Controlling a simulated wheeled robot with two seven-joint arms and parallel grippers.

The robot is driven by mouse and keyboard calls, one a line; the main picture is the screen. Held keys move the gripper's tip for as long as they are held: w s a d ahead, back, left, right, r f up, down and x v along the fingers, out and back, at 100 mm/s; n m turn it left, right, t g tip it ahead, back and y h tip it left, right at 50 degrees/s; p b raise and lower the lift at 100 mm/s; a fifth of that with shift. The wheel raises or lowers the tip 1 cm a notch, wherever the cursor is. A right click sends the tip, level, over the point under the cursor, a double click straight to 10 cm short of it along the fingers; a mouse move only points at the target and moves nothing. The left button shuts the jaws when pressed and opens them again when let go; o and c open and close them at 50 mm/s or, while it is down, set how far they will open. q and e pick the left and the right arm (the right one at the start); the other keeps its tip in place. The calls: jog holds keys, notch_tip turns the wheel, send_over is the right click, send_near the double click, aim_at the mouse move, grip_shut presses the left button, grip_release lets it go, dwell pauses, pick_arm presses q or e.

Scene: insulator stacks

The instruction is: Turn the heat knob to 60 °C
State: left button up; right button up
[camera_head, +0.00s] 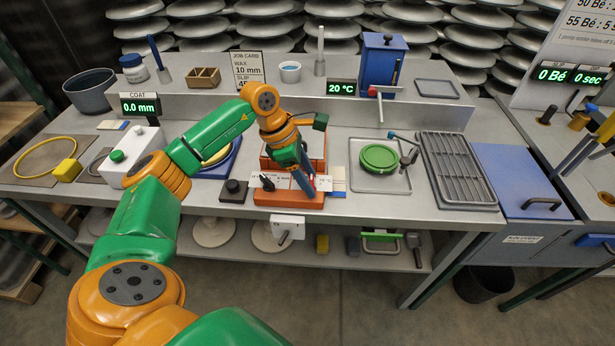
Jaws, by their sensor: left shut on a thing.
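An orange heater unit (270,198) stands at the front middle of the bench, with a white marked panel (256,181) on its front. A black knob (268,184) shows on the left part of the panel. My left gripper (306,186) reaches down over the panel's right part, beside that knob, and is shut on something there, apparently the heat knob. The gripper hides the held part and most of its scale, so its pointer cannot be read. A green display (342,89) behind reads 20 °C. My right gripper is not in view.
A green round piece (379,157) in a tray and a grey rack (460,168) stand to the right. A small black knobbed box (233,190) is close left of the heater. A blue press (383,62) and a white cup (290,71) stand on the back shelf.

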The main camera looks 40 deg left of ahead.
pick_arm(q)
jog(key=shift+m, duration=0.3)
jog(key=o, duration=1.4)
jog(key=shift+w+d, duration=0.1)
jog(key=v, duration=0.7)
